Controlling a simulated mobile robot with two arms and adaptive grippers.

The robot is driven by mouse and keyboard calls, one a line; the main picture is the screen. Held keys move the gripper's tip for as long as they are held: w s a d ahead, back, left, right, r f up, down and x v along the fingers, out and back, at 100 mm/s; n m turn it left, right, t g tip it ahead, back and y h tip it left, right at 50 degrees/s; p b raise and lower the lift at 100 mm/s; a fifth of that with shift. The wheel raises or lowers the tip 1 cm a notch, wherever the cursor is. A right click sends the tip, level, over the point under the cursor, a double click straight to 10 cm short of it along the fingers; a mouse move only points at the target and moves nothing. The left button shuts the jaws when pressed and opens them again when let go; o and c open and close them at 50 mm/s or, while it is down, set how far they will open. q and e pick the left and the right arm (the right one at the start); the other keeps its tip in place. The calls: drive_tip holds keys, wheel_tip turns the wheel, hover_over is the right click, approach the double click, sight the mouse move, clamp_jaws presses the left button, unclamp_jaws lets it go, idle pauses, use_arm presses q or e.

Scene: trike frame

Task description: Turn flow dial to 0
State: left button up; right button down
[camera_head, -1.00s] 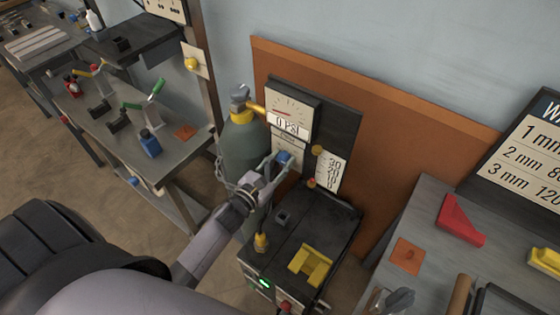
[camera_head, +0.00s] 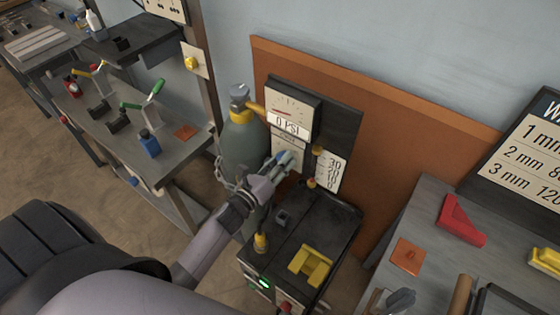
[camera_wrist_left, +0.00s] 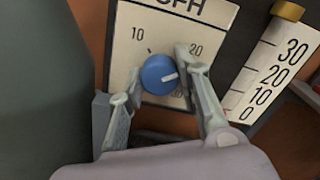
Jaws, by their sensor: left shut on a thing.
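The blue flow dial (camera_wrist_left: 159,74) sits on a white plate (camera_wrist_left: 139,24) marked 10 and 20 in the left wrist view. Its white pointer line points right, a little below the 20. My left gripper (camera_wrist_left: 157,82) has a finger on each side of the dial and is shut on it. In the head view my left gripper (camera_head: 277,168) reaches the panel below the gauge, and the dial (camera_head: 284,157) is partly covered by the fingers.
A gauge (camera_head: 291,111) reading 0 PSI is above the dial. A scale (camera_head: 331,170) marked 0 to 30 is to its right. A grey-green cylinder (camera_head: 242,146) stands close on the left, and a black machine (camera_head: 300,232) stands below.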

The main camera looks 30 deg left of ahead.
use_arm(q)
drive_tip(key=shift+m+p, duration=2.55)
drive_tip(key=shift+m, duration=14.95)
drive_tip(key=o, duration=1.1)
drive_tip(key=shift+o, duration=0.2)
drive_tip(key=shift+s, duration=0.15)
